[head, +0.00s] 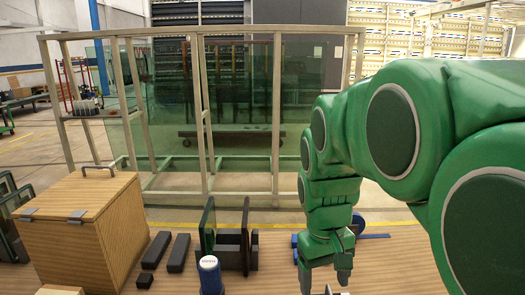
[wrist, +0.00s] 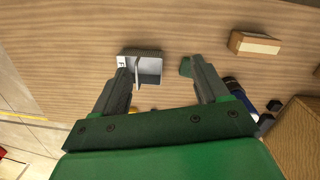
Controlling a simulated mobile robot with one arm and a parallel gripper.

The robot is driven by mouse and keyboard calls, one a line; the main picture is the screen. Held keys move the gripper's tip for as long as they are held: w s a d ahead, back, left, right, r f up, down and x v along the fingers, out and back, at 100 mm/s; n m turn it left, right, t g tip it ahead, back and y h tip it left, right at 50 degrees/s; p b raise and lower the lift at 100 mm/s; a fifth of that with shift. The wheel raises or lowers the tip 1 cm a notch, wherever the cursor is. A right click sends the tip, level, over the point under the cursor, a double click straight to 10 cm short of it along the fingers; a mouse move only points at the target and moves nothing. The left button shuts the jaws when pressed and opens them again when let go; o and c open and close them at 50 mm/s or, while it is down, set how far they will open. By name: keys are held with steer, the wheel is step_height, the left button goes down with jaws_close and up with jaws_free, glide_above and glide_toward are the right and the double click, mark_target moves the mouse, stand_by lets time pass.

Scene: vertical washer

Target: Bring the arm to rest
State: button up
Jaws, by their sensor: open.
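My green arm reaches in from the right in the head view, with my gripper (head: 324,280) pointing down over the wooden table (head: 270,270). In the wrist view my gripper (wrist: 163,68) has its two dark fingers spread wide, with nothing held between them. A grey and white piece with a dark ridged edge (wrist: 146,66) lies by the left fingertip. Whether the finger touches it I cannot tell. A small green piece (wrist: 186,67) shows beside the right fingertip.
A wooden box with a handle (head: 82,225) stands at the left. Dark bars (head: 157,250), an upright dark rack (head: 232,245) and a blue bottle with a white cap (head: 209,272) stand left of my gripper. A wooden block (wrist: 255,43) lies at the wrist view's upper right. A glass-panelled frame (head: 240,110) stands behind.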

steer(key=s+d+f+m, duration=0.1)
steer(key=s+f, duration=0.1)
steer(key=s, duration=0.7)
steer(key=s+d+f+m+g, duration=0.1)
steer(key=s+d+f+m, duration=0.1)
steer(key=s, duration=0.7)
steer(key=shift+s+f+y, duration=0.3)
steer(key=shift+f, duration=0.25)
